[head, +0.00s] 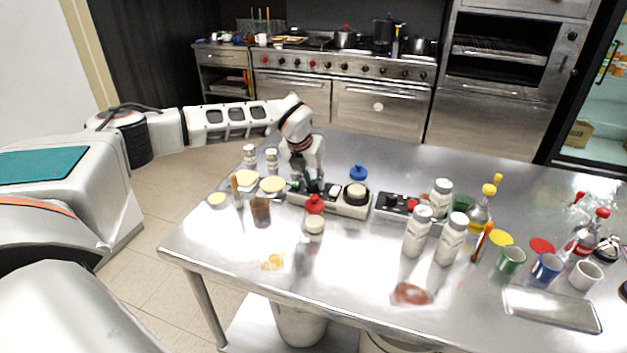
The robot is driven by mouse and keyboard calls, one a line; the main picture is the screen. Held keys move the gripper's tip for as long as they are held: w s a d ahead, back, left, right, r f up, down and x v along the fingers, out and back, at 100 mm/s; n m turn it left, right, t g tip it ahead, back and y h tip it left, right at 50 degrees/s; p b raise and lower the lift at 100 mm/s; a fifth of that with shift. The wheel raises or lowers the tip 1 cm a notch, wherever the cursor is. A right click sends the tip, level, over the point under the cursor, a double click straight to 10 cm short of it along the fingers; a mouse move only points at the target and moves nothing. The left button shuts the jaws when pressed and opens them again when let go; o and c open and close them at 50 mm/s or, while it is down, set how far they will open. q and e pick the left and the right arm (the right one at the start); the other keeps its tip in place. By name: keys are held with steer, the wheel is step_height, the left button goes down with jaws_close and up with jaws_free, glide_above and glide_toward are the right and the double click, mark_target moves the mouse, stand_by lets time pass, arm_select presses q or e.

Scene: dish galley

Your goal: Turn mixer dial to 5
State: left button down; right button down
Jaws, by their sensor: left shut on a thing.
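A low pale device with a dark top panel and a round cream-topped black part, likely the mixer (342,210), stands on the steel table near its left half. My left gripper (306,187) reaches down from above onto the left end of this device. Its fingers look closed on a small part there, likely the dial, which the fingers mostly hide. The dial's marks and setting are too small to read. My right gripper is not in view.
A red-topped jar (314,217) and a brown cup (260,210) stand close in front. White shakers (417,232), bottles and cups fill the right side. The table's front left is mostly clear.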

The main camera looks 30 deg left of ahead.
arm_select(q)
steer(key=c, duration=1.8)
jaws_free()
steer(key=v, duration=1.2)
